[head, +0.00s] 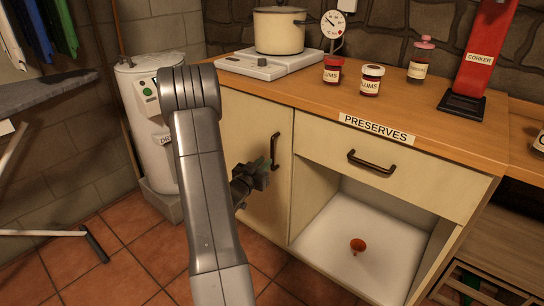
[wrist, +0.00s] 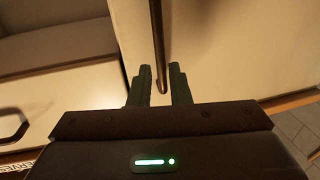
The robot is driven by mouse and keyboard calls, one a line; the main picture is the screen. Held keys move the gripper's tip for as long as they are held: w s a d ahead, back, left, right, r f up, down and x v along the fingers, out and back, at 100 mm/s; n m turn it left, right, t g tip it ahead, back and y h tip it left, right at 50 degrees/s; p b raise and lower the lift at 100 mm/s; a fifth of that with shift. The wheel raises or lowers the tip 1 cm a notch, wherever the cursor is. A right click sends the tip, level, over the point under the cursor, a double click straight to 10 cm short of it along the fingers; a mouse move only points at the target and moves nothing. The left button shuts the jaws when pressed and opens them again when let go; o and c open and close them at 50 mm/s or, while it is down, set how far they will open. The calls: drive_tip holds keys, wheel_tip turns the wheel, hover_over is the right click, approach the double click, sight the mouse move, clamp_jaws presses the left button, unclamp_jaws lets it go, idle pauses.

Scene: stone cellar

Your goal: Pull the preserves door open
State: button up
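The cream preserves door (head: 240,155) is at the left of the cabinet and looks shut. Its dark upright bar handle (head: 274,147) is near its right edge. The PRESERVES label (head: 376,127) is on the counter's front edge. My gripper (head: 264,172) is at the handle's lower part. In the wrist view the lower end of the handle (wrist: 158,50) shows between the two fingers of my gripper (wrist: 160,82). The fingers are apart, with a visible gap on either side of the bar. Whether either finger touches it is unclear.
A white cylinder (head: 150,115) stands left of the cabinet. Jars, a pot (head: 279,31) and a red corker (head: 486,50) stand on the counter.

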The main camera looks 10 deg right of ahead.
sight(272, 154)
drive_tip(key=x, duration=0.6)
drive_tip(key=shift+w+d+b, duration=0.25)
drive_tip(key=shift+w+b, duration=0.1)
drive_tip(key=shift+b, duration=0.05)
clamp_jaws()
